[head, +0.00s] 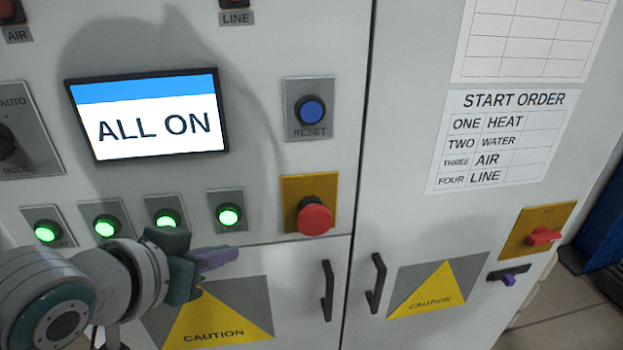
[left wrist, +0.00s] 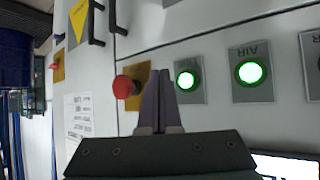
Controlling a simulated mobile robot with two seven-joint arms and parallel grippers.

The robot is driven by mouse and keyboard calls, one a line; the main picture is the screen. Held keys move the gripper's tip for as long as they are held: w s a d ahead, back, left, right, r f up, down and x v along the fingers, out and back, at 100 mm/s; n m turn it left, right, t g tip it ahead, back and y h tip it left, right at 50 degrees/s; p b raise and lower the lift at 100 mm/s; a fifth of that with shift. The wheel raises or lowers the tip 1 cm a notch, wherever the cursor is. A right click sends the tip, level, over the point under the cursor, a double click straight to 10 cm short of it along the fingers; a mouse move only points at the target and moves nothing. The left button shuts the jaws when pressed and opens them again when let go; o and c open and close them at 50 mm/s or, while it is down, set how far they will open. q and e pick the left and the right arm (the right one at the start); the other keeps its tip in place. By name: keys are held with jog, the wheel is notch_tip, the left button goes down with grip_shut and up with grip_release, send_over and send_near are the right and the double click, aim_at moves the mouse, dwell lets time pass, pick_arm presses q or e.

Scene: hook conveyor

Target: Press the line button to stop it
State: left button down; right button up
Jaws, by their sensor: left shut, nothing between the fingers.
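Several green-lit buttons sit in a row on the cabinet in the head view. The rightmost one (head: 229,215) has no readable label; it also shows in the left wrist view (left wrist: 187,80), between the one marked AIR (left wrist: 250,72) and the red mushroom button. My left gripper (head: 232,256) is shut and empty. Its fingertips are just below the rightmost green button in the head view, apart from it as far as I can tell. In the left wrist view its fingers (left wrist: 160,82) point at the panel between that button and the red one. My right gripper is not in view.
The screen (head: 150,115) reads ALL ON. A red mushroom button (head: 314,216) on a yellow plate and a blue RESET button (head: 311,110) are to the right. A dark red lamp marked LINE (head: 235,4) is above. Door handles (head: 327,290) stick out below.

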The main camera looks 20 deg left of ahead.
aim_at(236, 222)
pick_arm(q)
jog(key=shift+w+a+b, duration=0.35)
jog(key=shift+w+a, duration=0.3)
jog(key=shift+w, duration=0.35)
jog(key=shift+w+a+b, duration=0.3)
jog(key=shift+w+a, duration=0.3)
jog(key=shift+w, duration=0.35)
jog(key=shift+w, duration=0.15)
dwell(0.5)
jog(key=shift+w+a, duration=0.2)
jog(key=shift+w+a, duration=0.2)
jog(key=shift+w, duration=0.15)
dwell(0.9)
jog(key=shift+s+d+r, duration=0.1)
jog(key=shift+s+d, duration=0.05)
jog(key=shift+s, duration=0.05)
jog(key=shift+s+d+p, duration=0.25)
jog(key=shift+s+p, duration=0.25)
jog(key=shift+p, duration=0.1)
